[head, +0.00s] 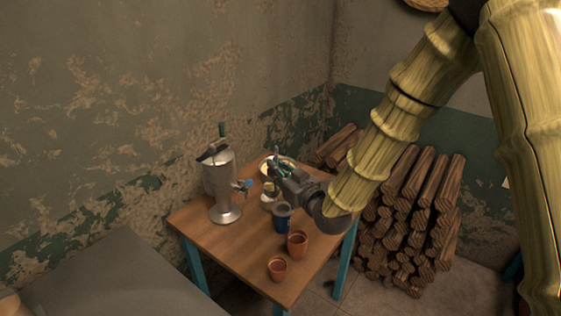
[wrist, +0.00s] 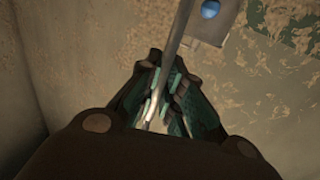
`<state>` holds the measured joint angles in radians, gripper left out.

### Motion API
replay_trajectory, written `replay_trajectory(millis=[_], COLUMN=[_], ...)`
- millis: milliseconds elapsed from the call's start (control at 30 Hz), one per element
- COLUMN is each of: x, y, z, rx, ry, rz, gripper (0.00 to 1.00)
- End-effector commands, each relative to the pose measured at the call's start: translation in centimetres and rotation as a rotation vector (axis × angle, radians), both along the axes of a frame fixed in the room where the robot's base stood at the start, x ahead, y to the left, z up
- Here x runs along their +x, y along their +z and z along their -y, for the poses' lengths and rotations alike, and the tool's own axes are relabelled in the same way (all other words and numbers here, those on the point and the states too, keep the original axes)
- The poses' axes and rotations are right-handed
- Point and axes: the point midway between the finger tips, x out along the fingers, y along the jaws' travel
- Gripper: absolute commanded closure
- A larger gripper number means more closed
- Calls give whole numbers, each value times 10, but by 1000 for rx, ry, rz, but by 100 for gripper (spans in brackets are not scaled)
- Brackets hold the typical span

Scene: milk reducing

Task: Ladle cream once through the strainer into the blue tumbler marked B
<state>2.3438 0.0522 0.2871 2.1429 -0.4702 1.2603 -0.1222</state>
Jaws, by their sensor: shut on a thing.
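My gripper (head: 279,172) is over the back of the table. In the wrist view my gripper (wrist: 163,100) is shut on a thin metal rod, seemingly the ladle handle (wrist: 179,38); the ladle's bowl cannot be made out. The blue tumbler (head: 281,225) stands upright on the table, below and in front of my gripper. A grey rim on its top looks like the strainer (head: 283,209). The letter on the tumbler is too small to read. A small pale vessel (head: 267,202) stands left of the tumbler, partly hidden; its contents are unclear.
A metal urn (head: 221,190) with a blue tap stands at the left of the wooden table (head: 238,247). Two terracotta cups (head: 298,245) (head: 277,268) stand in front of the tumbler. A pale dish (head: 266,166) lies at the back. Stacked logs (head: 412,220) are right of the table.

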Motion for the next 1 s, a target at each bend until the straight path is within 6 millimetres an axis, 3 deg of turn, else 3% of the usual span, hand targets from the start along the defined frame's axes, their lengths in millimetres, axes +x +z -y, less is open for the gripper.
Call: replay_trajectory(millis=[300, 667, 1000], x=[0, 0, 10], y=[-23, -52, -45], z=[12, 12, 24], rx=[-1, -1, 156], ry=[-16, -16, -15], rz=[-1, 1, -110], gripper=[100, 100, 100])
